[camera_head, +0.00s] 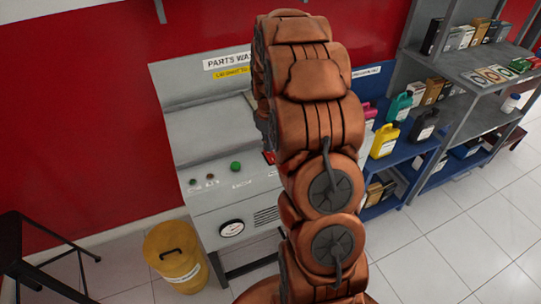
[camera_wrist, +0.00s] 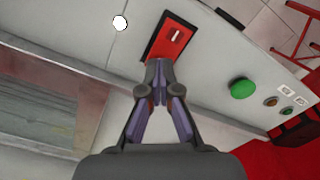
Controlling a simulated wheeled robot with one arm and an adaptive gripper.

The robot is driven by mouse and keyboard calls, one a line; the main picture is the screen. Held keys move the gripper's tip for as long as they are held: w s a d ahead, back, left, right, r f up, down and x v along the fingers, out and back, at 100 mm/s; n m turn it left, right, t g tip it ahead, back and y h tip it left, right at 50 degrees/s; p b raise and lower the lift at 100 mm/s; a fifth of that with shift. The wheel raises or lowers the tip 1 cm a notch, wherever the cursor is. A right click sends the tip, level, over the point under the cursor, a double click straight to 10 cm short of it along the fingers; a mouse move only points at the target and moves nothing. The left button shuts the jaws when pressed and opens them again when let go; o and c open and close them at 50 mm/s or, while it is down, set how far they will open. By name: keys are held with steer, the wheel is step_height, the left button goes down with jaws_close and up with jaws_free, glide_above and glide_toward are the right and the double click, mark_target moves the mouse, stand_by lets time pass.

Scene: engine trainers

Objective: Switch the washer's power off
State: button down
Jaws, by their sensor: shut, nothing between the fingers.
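The grey parts washer (camera_head: 200,205) stands against the red wall, with a sloped front panel. In the wrist view, a red switch (camera_wrist: 172,42) with a small white mark sits on a dark-edged plate on the washer panel (camera_wrist: 215,50). My gripper (camera_wrist: 158,68) is shut and empty, its tips overlapping the plate's near edge; I cannot tell whether they touch it. A round green button (camera_wrist: 243,89) lies to the right; it also shows in the head view (camera_head: 236,166). In the head view my arm hides the gripper and most of the red switch (camera_head: 269,157).
A yellow bin (camera_head: 177,258) stands at the washer's lower left. A dark metal frame (camera_head: 35,255) is at far left. Blue and grey shelves (camera_head: 430,165) with bottles and boxes stand to the right. Tiled floor is clear at lower right.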

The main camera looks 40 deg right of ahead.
steer(key=shift+f, duration=0.6)
stand_by(0.3)
steer(key=shift+r, duration=3.55)
